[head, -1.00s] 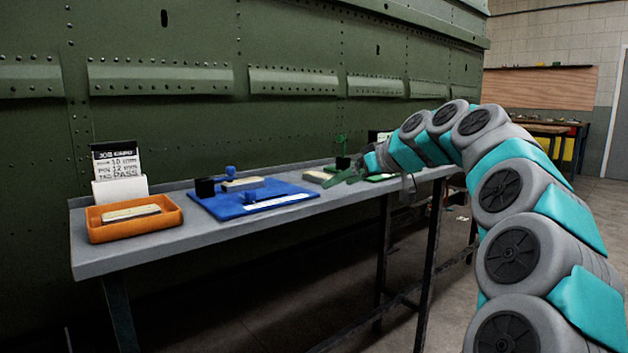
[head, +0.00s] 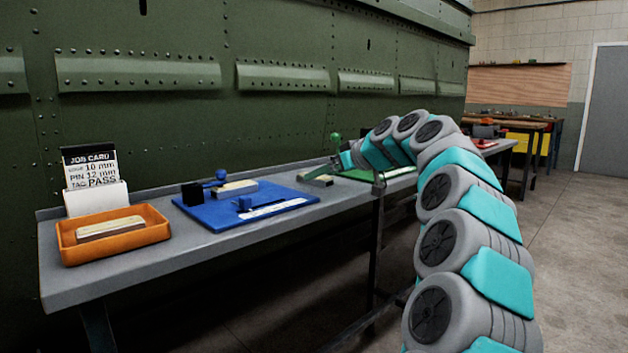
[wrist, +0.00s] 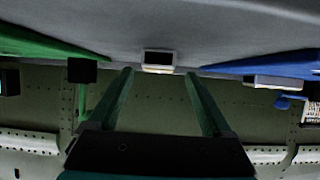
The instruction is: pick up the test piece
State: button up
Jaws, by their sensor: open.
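A small pale block with a grey-green edge (head: 318,181), which looks like the test piece, lies on the bare bench between the blue and green mats. In the wrist view the block (wrist: 158,60) shows a dark end face between and beyond my fingertips. My gripper (head: 312,172) is right by the block in the head view, its dark green fingers partly overlapping it. In the wrist view my gripper (wrist: 159,74) is open, its two fingers apart with nothing between them. I cannot tell the exact gap to the block.
The grey bench (head: 130,265) runs along a green riveted fuselage wall (head: 270,125). The blue mat (head: 215,215) holds a pale block, a black cube and blue pieces. An orange tray (head: 70,250) holds another pale block, near a job card (head: 90,167). The green mat (head: 372,175) is partly behind my arm.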

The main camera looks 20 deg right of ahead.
jog(key=x, duration=0.2)
jog(key=shift+w+a+f, duration=0.1)
jog(key=shift+w+f, duration=0.1)
jog(key=shift+w, duration=0.05)
grip_shut()
dwell(0.5)
